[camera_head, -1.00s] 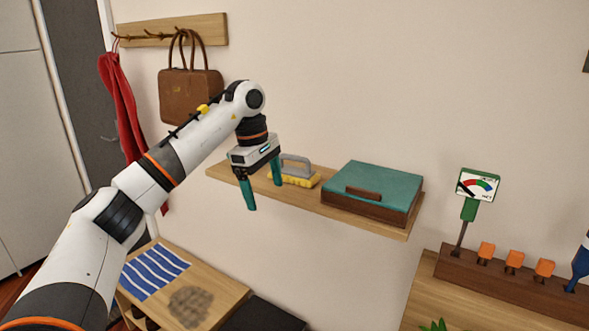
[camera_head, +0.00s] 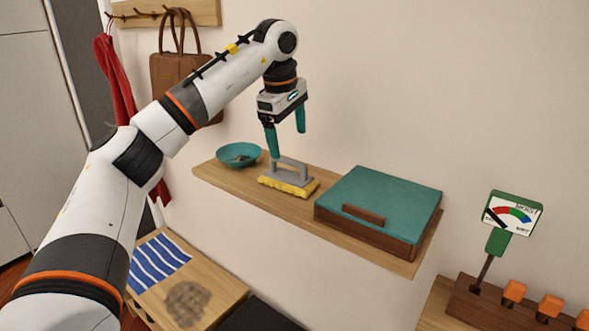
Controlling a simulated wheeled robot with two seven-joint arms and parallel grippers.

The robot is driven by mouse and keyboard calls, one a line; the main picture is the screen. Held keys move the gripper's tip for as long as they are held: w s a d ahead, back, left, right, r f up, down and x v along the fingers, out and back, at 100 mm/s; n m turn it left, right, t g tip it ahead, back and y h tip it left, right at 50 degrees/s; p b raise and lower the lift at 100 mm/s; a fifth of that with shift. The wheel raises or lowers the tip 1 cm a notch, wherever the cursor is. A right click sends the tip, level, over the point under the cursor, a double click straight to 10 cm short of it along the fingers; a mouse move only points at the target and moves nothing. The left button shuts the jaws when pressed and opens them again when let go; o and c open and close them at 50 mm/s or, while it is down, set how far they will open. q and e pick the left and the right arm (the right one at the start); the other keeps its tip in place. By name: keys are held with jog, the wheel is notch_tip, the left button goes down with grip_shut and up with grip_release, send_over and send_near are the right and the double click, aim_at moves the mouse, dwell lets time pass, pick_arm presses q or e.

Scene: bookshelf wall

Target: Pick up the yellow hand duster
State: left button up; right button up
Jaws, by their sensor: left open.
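The yellow hand duster (camera_head: 288,186) lies on the wooden wall shelf (camera_head: 240,191), with its yellow pad down and its grey handle up. My left gripper (camera_head: 287,146) is open, with its two teal fingers pointing down just above the duster's handle. The lower finger's tip is close to the handle; I cannot tell whether it touches. Nothing is between the fingers. My right gripper is not in view.
A teal bowl (camera_head: 239,153) with small items stands left of the duster. A teal-topped wooden box (camera_head: 385,202) stands to its right. Below are a bench (camera_head: 222,291) and a moisture meter (camera_head: 511,215). A brown bag (camera_head: 171,78) hangs behind my arm.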

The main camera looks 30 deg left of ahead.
aim_at(294, 177)
pick_arm(q)
notch_tip(294, 177, down, 4)
jog(key=shift+r+p, duration=0.15)
jog(key=shift+p, duration=0.25)
jog(key=shift+w+f, duration=0.2)
jog(key=shift+f, duration=0.4)
jog(key=f, duration=0.1)
jog(key=f+p, duration=0.1)
jog(key=f, duration=0.1)
jog(key=f+p, duration=0.1)
jog(key=shift+w+d+f, duration=0.1)
jog(key=shift+d+f, duration=0.05)
jog(key=shift+d, duration=0.25)
jog(key=shift+w+f, duration=0.15)
jog(key=shift+f, duration=0.1)
jog(key=c, duration=1.1)
